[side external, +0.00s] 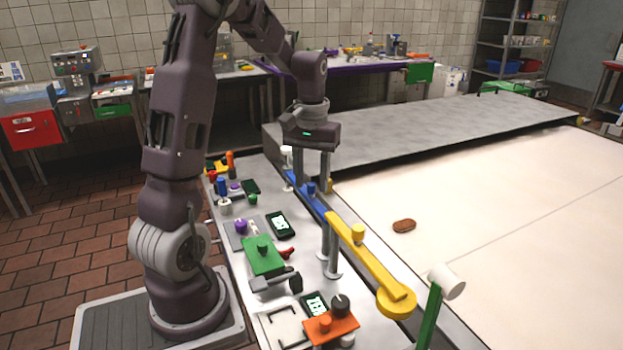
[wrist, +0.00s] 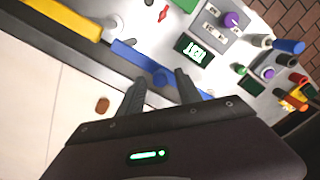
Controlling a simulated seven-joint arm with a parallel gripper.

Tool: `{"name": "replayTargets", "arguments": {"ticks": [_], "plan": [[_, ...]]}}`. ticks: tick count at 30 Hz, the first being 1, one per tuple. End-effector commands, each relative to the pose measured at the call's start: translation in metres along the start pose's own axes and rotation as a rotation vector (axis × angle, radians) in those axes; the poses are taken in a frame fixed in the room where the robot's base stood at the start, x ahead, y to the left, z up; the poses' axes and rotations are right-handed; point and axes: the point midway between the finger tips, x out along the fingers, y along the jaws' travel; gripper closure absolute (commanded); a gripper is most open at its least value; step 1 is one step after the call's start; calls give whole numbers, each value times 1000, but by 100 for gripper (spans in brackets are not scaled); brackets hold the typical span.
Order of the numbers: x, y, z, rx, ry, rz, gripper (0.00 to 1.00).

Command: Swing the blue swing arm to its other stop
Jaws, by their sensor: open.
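The blue swing arm (side external: 317,204) is a flat bar with an upright blue knob (side external: 311,188), set along the edge of the metal control bench. My gripper (side external: 312,177) points down over the bar, with its fingers apart and the knob low between or just beyond their tips. The wrist view shows the blue arm (wrist: 132,55) and its knob (wrist: 161,76) in line with the gap between the fingers (wrist: 160,80). I cannot tell whether a finger touches the knob. My fingers hide part of the bar's far end.
A yellow swing arm (side external: 372,262) with its own knob lies just in front of the blue one. Grey posts (side external: 333,248) stand beside it. Switches, knobs and small displays (side external: 281,225) crowd the bench. A brown oval biscuit (side external: 404,226) lies on the wide pale surface (side external: 500,240) to the right.

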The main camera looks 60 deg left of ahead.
Motion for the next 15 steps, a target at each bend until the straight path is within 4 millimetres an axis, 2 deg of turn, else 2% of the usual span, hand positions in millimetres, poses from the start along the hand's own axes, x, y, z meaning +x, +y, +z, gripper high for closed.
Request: {"name": "replayTargets", "arguments": {"ticks": [8, 14, 15], "plan": [[3, 0, 0, 1, 0, 0, 61], [3, 0, 0, 1, 0, 0, 100], [3, 0, 0, 1, 0, 0, 100]]}}
